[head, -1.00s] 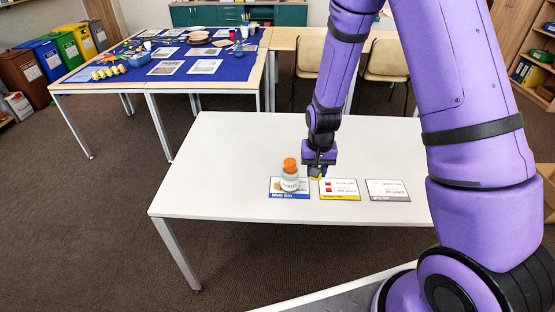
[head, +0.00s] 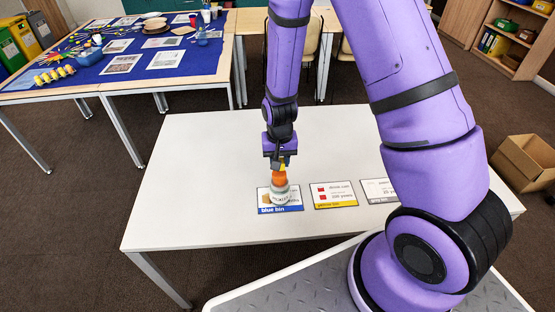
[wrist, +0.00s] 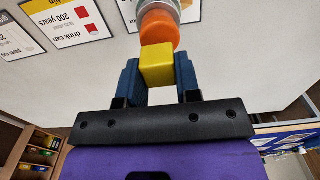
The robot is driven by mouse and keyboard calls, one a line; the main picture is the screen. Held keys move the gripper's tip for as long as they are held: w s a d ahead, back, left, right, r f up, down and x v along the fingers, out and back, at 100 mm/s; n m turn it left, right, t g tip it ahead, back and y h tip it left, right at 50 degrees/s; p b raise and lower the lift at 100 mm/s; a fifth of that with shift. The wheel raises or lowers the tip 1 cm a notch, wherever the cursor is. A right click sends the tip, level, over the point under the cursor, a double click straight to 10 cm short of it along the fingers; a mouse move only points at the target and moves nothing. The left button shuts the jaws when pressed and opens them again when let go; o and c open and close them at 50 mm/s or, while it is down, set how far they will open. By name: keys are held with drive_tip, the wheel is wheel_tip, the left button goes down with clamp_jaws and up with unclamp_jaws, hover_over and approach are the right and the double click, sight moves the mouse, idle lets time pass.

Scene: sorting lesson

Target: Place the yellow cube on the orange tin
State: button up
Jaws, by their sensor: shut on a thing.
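My gripper (head: 281,163) is shut on the yellow cube (head: 284,168), just above the orange tin (head: 279,179). In the wrist view the yellow cube (wrist: 157,64) sits between the two blue fingers of my gripper (wrist: 158,75), with the orange tin (wrist: 161,29) right beyond it. The orange tin sits on top of a pale labelled jar (head: 280,196), which stands upright on the blue bin card (head: 290,209). I cannot tell whether the cube touches the tin.
The yellow bin card (head: 334,194) and grey bin card (head: 378,189) lie to the right on the white table (head: 190,185). The table's left part is clear. A blue-covered table (head: 128,65) stands behind. An open cardboard box (head: 525,160) is on the floor at right.

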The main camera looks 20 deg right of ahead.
drive_tip(key=shift+f, duration=1.1)
drive_tip(key=shift+f, duration=0.1)
drive_tip(key=o, duration=0.9)
drive_tip(key=s+d+r+n+t, duration=0.1)
drive_tip(key=s+d+r, duration=0.15)
drive_tip(key=r, duration=1.25)
drive_tip(key=s+d+r+n+t, duration=0.1)
drive_tip(key=s+r, duration=0.3)
drive_tip(key=r, duration=1.2)
drive_tip(key=s+d+r+n+t, duration=0.1)
drive_tip(key=s+d+r+t, duration=0.2)
drive_tip(key=s+r, duration=0.8)
drive_tip(key=s, duration=0.4)
drive_tip(key=shift+n, duration=0.3)
